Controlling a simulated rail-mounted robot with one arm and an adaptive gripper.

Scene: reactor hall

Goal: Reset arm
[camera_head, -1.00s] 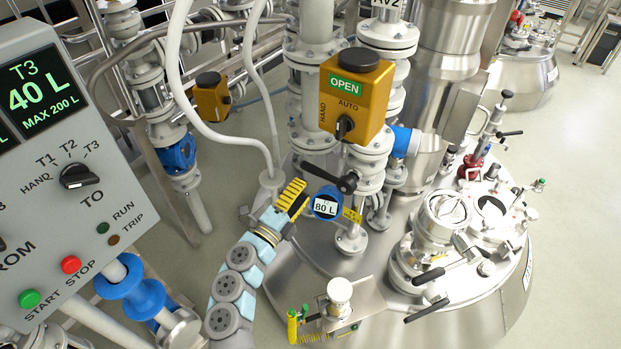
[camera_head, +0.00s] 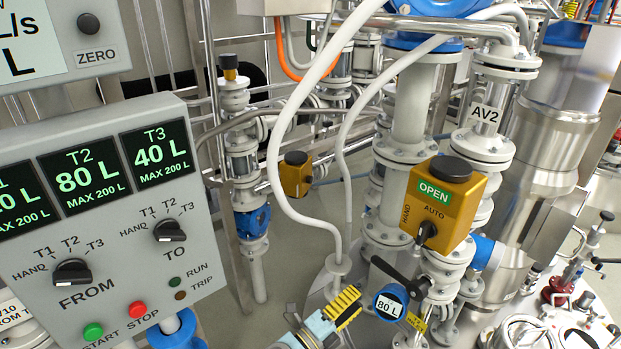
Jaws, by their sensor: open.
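My gripper (camera_head: 343,303), with yellow and black striped fingers, is low in the middle of the view. It is open, and nothing shows between its fingers. Only the end of my light blue arm shows behind it, running out of the bottom edge. The gripper is just left of a round blue gauge (camera_head: 390,302) reading 80 L. I cannot tell whether they touch. A black lever handle (camera_head: 394,274) is just above the gauge. A yellow valve box (camera_head: 443,208) marked OPEN, HAND and AUTO is above and to the right.
A grey control panel (camera_head: 110,255) with FROM and TO knobs fills the left; its displays read T2 80 L and T3 40 L. White hoses (camera_head: 276,170) hang behind my gripper. Pipe column AV2 (camera_head: 486,115) and steel vessels crowd the right. Some bare floor shows below the panel's right side.

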